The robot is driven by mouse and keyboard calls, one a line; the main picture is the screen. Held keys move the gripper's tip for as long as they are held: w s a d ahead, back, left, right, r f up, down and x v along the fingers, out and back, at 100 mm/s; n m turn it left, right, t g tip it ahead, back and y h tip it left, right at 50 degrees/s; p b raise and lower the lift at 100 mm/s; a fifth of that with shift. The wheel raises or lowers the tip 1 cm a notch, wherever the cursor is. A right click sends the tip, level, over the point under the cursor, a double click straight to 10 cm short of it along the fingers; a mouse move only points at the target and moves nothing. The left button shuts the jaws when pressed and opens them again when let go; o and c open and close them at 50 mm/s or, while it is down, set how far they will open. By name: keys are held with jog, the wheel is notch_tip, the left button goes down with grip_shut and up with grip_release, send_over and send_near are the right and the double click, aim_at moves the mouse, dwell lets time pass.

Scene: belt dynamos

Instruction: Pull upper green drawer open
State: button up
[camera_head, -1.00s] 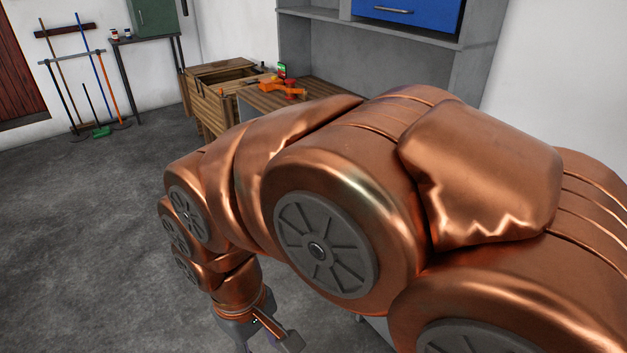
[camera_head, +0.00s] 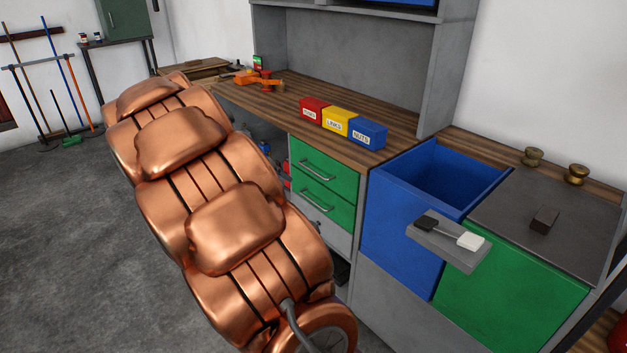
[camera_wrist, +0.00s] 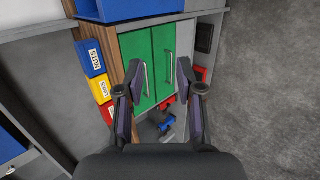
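The upper green drawer (camera_head: 330,163) sits just under the wooden worktop and looks shut, with a metal bar handle (camera_head: 317,171). The lower green drawer (camera_head: 325,203) is shut below it. In the wrist view, which is turned sideways, the upper drawer (camera_wrist: 134,48) is the left green panel beside the worktop edge. The lower drawer (camera_wrist: 164,45) is to its right. My gripper (camera_wrist: 159,72) is open and empty, its two fingers spread in front of the drawer fronts. No contact with a handle shows. The head view does not show the gripper.
Red (camera_head: 314,110), yellow (camera_head: 338,120) and blue (camera_head: 367,133) bins stand on the worktop above the drawers. Open floor lies at left.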

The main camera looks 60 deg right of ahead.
jog(key=w+d+f+h+b, duration=0.2)
jog(key=w+d+f+b, duration=0.15)
jog(key=d, duration=0.45)
jog(key=w+d+f+h+b, duration=0.2)
jog(key=w+d+f, duration=0.25)
jog(key=d, duration=0.35)
jog(key=h+b, duration=0.2)
jog(key=b, duration=0.3)
send_near(313, 172)
jog(key=d+f, duration=0.1)
jog(key=d, duration=0.2)
jog(key=shift+s+x, duration=0.2)
jog(key=shift+x, duration=3.55)
jog(key=shift+c, duration=0.3)
grip_shut()
